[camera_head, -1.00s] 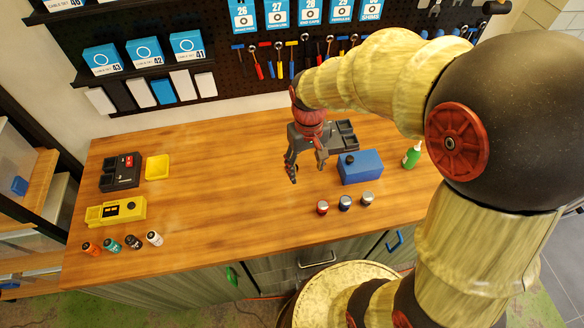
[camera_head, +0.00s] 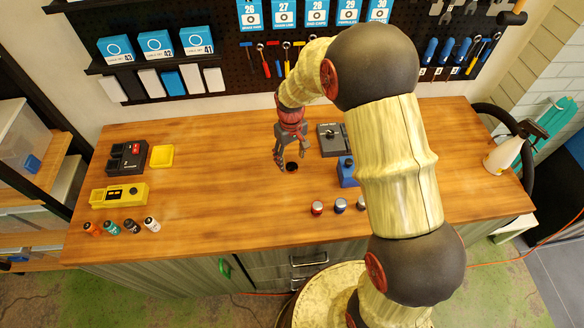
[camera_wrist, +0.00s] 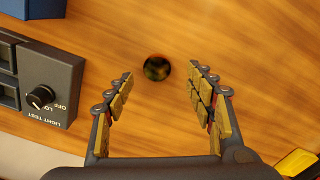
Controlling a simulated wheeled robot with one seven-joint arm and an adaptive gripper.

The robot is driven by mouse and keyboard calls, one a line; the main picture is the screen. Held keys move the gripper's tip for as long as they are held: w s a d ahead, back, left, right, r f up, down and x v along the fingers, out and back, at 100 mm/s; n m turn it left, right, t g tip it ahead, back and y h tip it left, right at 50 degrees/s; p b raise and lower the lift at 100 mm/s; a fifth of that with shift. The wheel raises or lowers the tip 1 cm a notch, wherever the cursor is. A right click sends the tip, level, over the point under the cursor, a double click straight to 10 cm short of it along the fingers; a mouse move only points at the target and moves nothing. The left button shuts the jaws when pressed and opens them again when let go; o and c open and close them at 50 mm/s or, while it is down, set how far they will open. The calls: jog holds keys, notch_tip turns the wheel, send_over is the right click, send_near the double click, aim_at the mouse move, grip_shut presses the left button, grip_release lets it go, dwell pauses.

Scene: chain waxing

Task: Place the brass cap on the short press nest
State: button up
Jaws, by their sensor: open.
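My gripper (camera_head: 281,167) points down over the middle of the bench, fingers apart and empty. In the wrist view my gripper's fingers (camera_wrist: 160,82) are spread, with bare wood between them. A small dark, glossy round piece (camera_head: 292,167) stands on the wood beside the fingertips. In the wrist view the dark round piece (camera_wrist: 157,67) lies just beyond the gap between the fingers, with brownish-green reflections; I cannot tell whether it is the brass cap. No piece is clearly brass, and I cannot tell which fixture is the short press nest. A blue block (camera_head: 347,173) stands to the right, partly behind my arm.
A grey light-test box (camera_wrist: 40,92) with a knob lies beside the gripper. Small round pieces (camera_head: 317,208) line the front right. A yellow tray (camera_head: 162,156), a black device (camera_head: 127,158), a yellow device (camera_head: 119,194) and small bottles (camera_head: 112,227) stand left. The centre-left is clear.

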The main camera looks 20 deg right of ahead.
aim_at(292, 166)
jog(key=f, duration=0.4)
jog(key=shift+w+d+f, duration=0.15)
jog(key=shift+d+f, duration=0.05)
jog(key=shift+f, duration=0.05)
jog(key=shift+c, duration=0.8)
jog(key=c, duration=1.1)
jog(key=shift+c, duration=0.7)
jog(key=shift+r, duration=0.1)
